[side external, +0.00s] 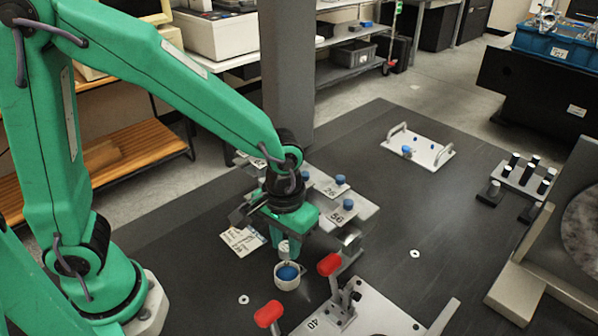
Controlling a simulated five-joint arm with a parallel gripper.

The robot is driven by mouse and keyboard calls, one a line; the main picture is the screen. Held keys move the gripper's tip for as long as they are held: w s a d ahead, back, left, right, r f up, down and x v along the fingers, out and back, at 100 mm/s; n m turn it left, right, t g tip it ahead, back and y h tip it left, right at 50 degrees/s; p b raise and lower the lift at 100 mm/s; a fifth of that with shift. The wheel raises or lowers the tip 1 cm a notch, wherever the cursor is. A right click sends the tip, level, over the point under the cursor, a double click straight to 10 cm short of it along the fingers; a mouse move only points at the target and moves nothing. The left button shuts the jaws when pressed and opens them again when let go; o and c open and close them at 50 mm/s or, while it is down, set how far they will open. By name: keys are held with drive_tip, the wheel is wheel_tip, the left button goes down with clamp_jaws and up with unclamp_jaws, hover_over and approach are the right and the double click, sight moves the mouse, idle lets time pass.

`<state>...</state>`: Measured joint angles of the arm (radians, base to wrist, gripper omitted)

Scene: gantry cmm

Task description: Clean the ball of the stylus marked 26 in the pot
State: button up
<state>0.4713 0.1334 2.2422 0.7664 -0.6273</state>
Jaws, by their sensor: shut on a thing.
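My gripper (285,241) points down and is shut on a small pale cylindrical piece, seemingly a stylus (284,250). Its marking cannot be read, and its ball is too small to make out. The pot (288,284), a small white cup with blue inside, stands directly below the held piece. I cannot tell whether the tip touches the blue inside. A grey rack plate marked 26 (329,191) lies behind my gripper, with a blue-topped piece by it. A plate marked 56 (337,217) is in front of that, also with a blue-topped piece. My gripper hides part of the rack.
A printed card (242,240) lies to the left. A handled white plate (418,149) and a block with black pegs (523,178) are farther off. The dark table between is mostly clear.

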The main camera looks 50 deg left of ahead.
sight(285, 246)
drive_tip(key=shift+f, duration=1.35)
drive_tip(key=shift+f, duration=0.35)
idle(1.0)
drive_tip(key=shift+s+n, duration=0.15)
drive_tip(key=shift+n, duration=2.75)
drive_tip(key=m, duration=1.1)
drive_tip(key=shift+m, duration=0.3)
